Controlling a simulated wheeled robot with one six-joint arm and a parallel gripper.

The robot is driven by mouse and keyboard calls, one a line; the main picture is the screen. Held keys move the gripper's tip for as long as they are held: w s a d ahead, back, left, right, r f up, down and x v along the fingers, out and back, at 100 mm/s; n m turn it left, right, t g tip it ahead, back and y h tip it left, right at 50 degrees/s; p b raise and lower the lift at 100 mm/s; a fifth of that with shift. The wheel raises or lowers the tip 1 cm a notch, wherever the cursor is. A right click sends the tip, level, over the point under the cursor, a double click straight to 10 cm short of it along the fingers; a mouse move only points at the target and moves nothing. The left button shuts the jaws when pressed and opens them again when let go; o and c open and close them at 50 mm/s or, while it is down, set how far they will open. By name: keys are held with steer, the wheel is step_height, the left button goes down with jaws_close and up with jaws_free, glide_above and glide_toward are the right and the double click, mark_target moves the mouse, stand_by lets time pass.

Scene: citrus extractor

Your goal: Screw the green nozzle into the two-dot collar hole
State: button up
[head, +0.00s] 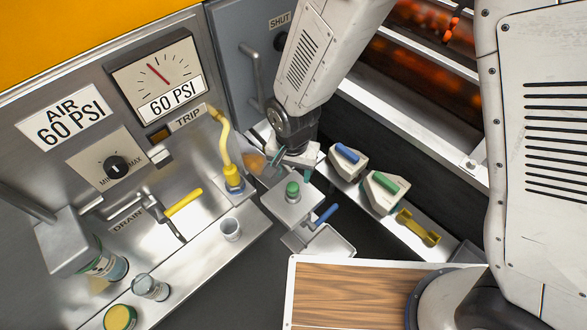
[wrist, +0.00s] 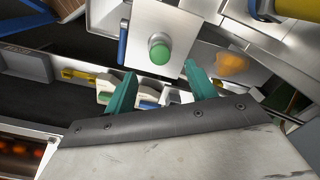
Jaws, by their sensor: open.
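A round green piece (head: 292,190), which may be the green nozzle, stands on a square grey metal block (head: 283,211) in the head view. In the wrist view, the green piece (wrist: 159,52) shows end-on on the block's pale face (wrist: 143,28). My gripper (head: 291,166) is open and empty, just behind the green piece in the head view. In the wrist view, its two teal fingers (wrist: 160,78) are spread, with the green piece beyond and between their tips, apart from both. I cannot make out collar holes or dot marks.
A blue lever (head: 326,214) sits at the block's right side. Pale blocks with a blue bar (head: 346,153) and a green bar (head: 386,182) and a yellow piece (head: 418,228) line the right ledge.

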mark_target(293, 186)
step_height(293, 186, down, 8)
steer(key=shift+r, duration=0.15)
stand_by(0.3)
steer(key=c, duration=1.1)
steer(key=shift+m, duration=0.8)
steer(key=shift+m, duration=0.9)
